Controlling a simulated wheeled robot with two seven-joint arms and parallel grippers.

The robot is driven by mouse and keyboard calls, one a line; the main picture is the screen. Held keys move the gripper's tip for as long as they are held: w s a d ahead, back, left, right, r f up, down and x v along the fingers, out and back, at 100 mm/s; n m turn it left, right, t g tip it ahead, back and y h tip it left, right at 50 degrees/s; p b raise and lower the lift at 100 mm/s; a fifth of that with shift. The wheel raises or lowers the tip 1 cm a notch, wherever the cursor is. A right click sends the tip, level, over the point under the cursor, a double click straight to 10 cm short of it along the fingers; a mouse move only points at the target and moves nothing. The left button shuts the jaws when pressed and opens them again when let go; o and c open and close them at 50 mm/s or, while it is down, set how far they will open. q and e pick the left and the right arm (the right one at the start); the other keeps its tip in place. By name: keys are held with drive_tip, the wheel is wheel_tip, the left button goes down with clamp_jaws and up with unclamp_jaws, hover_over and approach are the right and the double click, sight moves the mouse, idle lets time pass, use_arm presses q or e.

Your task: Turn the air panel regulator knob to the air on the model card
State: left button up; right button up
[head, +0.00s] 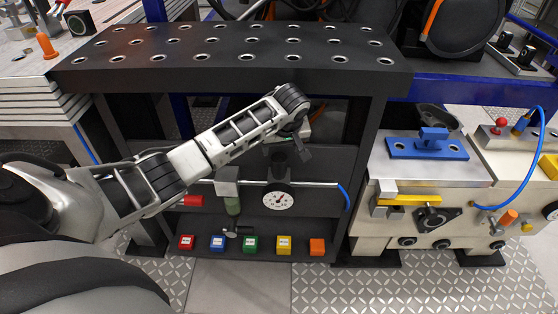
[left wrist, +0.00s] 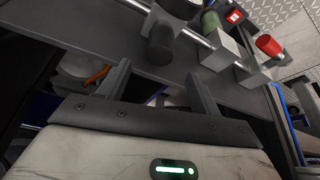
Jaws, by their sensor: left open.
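The air panel (head: 318,200) is a dark plate under the perforated table, with a white round gauge (head: 278,200) on a silver pipe. A black regulator knob (head: 277,166) stands above the gauge; in the left wrist view it is a dark cylinder (left wrist: 160,45). My left gripper (head: 288,148) is open at the panel, just above the knob. In the left wrist view its two fingers (left wrist: 157,75) point toward the panel, with the knob just beyond the gap; I see no grip on it. I cannot make out a model card. My right gripper is out of view.
A green cylinder (head: 233,205) and a red cylinder (head: 190,201) are on the pipe's left part. Several coloured labelled blocks line the lower shelf (head: 265,256). A machine with a blue block (head: 430,145) stands at right.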

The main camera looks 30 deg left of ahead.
sight(279, 158)
use_arm(q)
drive_tip(key=b+x, duration=0.1)
drive_tip(key=x, duration=0.7)
drive_tip(key=shift+w+f+b, duration=0.1)
drive_tip(key=shift+f+b, duration=0.05)
drive_tip(key=shift+b, duration=0.25)
drive_tip(key=c, duration=1)
